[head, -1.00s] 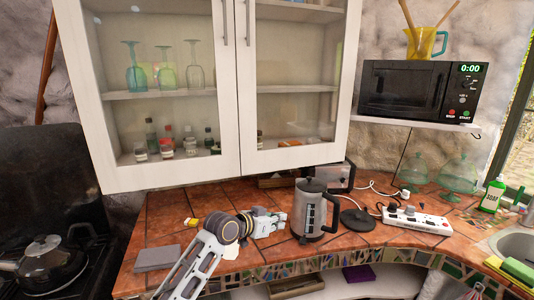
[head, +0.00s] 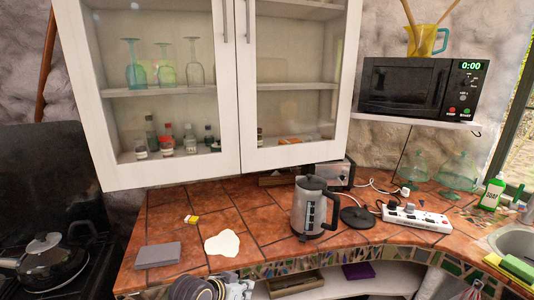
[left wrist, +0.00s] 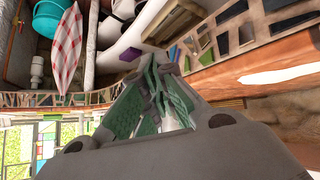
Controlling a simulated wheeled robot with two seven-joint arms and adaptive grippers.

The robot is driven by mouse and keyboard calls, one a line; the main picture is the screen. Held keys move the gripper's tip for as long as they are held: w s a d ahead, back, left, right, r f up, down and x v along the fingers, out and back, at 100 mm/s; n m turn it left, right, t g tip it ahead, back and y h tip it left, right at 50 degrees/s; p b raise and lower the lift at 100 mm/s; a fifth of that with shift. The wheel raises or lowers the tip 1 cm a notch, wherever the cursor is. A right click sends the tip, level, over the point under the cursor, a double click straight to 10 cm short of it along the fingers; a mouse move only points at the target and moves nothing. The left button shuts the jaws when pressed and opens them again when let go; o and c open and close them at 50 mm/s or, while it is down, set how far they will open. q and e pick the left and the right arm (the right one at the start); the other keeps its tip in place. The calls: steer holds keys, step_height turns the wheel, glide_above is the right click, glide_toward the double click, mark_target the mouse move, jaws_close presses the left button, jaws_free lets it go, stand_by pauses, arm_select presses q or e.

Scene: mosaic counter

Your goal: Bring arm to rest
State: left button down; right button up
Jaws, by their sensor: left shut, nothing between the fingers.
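My left arm comes in at the bottom edge of the head view, with the wrist and left gripper (head: 238,289) low, in front of the counter's mosaic edge. The picture's bottom cuts part of it off. In the left wrist view the left gripper (left wrist: 157,68) shows its greenish fingers closed together at the tips, with nothing held between them. My right gripper is in neither view.
The tiled counter (head: 170,222) holds a kettle (head: 310,207), a power strip (head: 415,218), a grey slab (head: 158,255) and a white patch (head: 222,243). Below is an open shelf with a wooden tray (head: 295,284) and a purple box (head: 358,271). A stove pan (head: 48,262) stands left.

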arm_select(q)
steer(key=s+a+f+n+g+y, duration=0.2)
steer(key=s+a+f+y, duration=0.15)
steer(key=s+a, duration=0.6)
steer(key=s+a+f+n+g+y, duration=0.15)
steer(key=s+a+f, duration=0.35)
steer(key=s, duration=0.7)
step_height(320, 180, down, 31)
steer(key=s+a+g, duration=0.1)
steer(key=s+a, duration=0.1)
steer(key=s+a+f, duration=0.2)
steer(key=s+f, duration=0.8)
steer(key=s, duration=0.1)
steer(key=s+a+f+g+y, duration=0.1)
steer(key=s+a+f, duration=0.2)
steer(key=s+f, duration=0.7)
steer(key=shift+s+a+f+m, duration=0.15)
steer(key=shift+s+f+m, duration=0.15)
steer(key=shift+s+m, duration=0.05)
